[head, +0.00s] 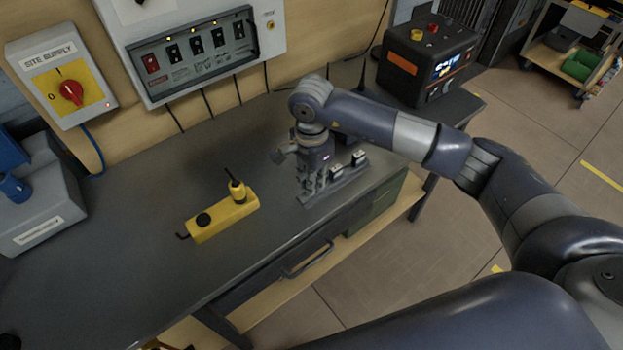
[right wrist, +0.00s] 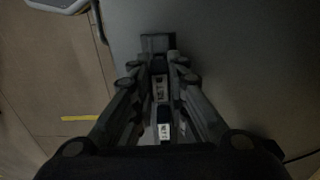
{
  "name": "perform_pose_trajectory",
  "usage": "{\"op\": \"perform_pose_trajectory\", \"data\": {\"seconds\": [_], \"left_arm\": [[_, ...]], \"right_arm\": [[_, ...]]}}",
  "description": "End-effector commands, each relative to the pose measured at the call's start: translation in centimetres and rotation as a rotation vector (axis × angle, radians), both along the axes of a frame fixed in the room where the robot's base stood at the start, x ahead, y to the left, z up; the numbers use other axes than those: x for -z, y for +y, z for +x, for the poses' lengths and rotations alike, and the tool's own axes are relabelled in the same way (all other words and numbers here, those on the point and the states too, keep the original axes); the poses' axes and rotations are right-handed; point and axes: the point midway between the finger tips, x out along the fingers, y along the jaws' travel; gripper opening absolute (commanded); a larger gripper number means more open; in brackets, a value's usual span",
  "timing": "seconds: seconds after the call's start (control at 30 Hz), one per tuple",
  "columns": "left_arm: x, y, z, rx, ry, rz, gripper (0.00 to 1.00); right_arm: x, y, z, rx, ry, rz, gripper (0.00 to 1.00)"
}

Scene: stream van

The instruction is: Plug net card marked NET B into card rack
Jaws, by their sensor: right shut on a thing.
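My right gripper (head: 310,190) points down over a low grey holder (head: 345,184) near the table's front edge. It is shut on a small card, mostly hidden by the fingers; its marking cannot be read. In the right wrist view the fingers (right wrist: 159,66) close around a narrow pale piece (right wrist: 160,90) above the holder. Two white-topped blocks (head: 337,172) (head: 359,157) stand in the holder to the right of the gripper. One shows in the wrist view with a blurred white label (right wrist: 166,131). My left gripper is not in view.
A wall panel (head: 270,73) with a row of switches hangs behind the table. A yellow box (head: 222,220) with a black knob lies left of the gripper. A black-and-orange unit (head: 428,62) stands at the back right. The table's (head: 110,270) left front is clear.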

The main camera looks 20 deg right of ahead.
Motion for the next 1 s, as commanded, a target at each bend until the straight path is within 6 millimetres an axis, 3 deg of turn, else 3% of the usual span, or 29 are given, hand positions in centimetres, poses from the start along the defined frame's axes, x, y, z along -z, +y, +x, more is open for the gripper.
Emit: {"op": "perform_pose_trajectory", "data": {"seconds": [0.73, 0.77, 0.83, 1.0], "left_arm": [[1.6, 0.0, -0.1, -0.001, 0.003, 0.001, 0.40], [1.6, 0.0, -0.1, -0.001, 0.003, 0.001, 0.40], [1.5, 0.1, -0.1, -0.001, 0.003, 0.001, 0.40], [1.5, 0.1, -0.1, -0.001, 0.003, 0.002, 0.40]], "right_arm": [[1.8, 0.0, 0.0, 0.000, 0.000, 0.000, 0.00], [1.7, 0.0, 0.0, 0.000, 0.000, 0.000, 0.19], [1.6, 0.0, 0.0, 0.000, 0.000, 0.000, 0.34], [1.6, 0.0, 0.0, 0.000, 0.000, 0.000, 0.38]]}}
